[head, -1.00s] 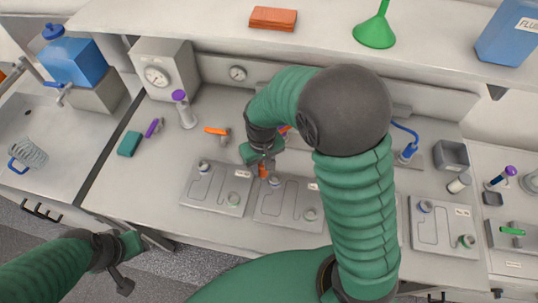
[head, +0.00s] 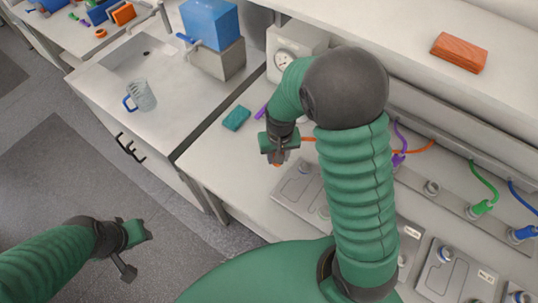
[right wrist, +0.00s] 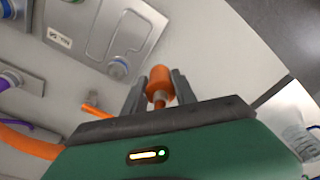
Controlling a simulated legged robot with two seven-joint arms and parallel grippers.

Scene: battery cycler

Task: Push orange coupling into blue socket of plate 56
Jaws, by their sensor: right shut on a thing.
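My right gripper (head: 277,157) is shut on the orange coupling (right wrist: 160,84), whose end shows between both fingers in the right wrist view. In the head view it is held left of the nearest plate (head: 300,190). An orange hose (right wrist: 30,142) shows in the right wrist view. A socket with a blue ring (right wrist: 118,70) is on a labelled plate there, apart from the coupling; the label is too small to read surely. Another blue-ringed socket (head: 445,254) is on a plate at lower right in the head view. My left gripper (head: 138,232) hangs over the floor; its fingers are unclear.
A teal block (head: 236,118) lies on the bench near a gauge box (head: 291,55). A glass jug (head: 140,96) and blue tank (head: 210,24) stand on the left counter. Purple (head: 399,158), green (head: 482,207) and blue (head: 522,234) couplings stand along the back. My right arm hides mid-bench.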

